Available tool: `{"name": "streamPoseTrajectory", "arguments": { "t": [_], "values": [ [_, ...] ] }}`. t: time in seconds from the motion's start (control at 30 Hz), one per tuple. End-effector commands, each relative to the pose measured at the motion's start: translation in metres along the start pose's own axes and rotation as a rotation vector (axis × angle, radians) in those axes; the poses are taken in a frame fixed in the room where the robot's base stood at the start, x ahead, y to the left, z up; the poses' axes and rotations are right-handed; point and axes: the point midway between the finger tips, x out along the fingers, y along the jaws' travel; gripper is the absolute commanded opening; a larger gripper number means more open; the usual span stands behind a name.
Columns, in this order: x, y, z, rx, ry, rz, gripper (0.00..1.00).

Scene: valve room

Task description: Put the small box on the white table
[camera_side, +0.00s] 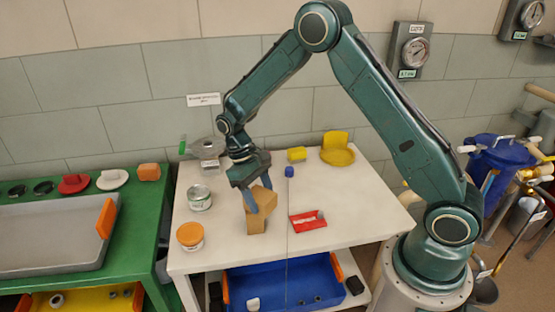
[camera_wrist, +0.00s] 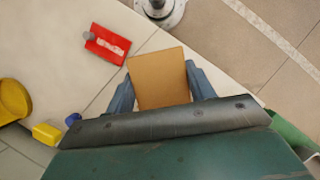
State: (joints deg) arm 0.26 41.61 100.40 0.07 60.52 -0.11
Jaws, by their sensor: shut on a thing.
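A small brown box (camera_side: 257,224) stands at the white table (camera_side: 350,220), left of the table's middle. My gripper (camera_side: 260,203) points down from above and is shut on the box. In the wrist view the box (camera_wrist: 159,78) sits between the two blue fingers (camera_wrist: 161,92), its tan top facing the camera. The box looks upright and its lower end appears at the tabletop. I cannot tell for sure whether it touches the table.
A can (camera_side: 199,198) and an orange-lidded jar (camera_side: 190,236) stand left of the box. A red item (camera_side: 307,221) lies to its right. Yellow pieces (camera_side: 338,150) and a valve (camera_side: 208,150) are behind. The front right tabletop is clear. A green table (camera_side: 135,215) stands left.

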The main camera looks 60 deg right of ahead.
Motion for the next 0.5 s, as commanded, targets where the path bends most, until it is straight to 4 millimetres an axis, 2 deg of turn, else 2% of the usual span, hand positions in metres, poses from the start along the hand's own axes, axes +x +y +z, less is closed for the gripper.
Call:
{"name": "streamPoseTrajectory", "arguments": {
  "t": [0.33, 0.5],
  "values": [
    [-0.0001, -0.0023, 0.0004, -0.004, 0.001, 0.001, 0.27],
    [-0.0072, -0.0021, 0.0028, -0.004, 0.011, 0.001, 0.27]
  ]
}}
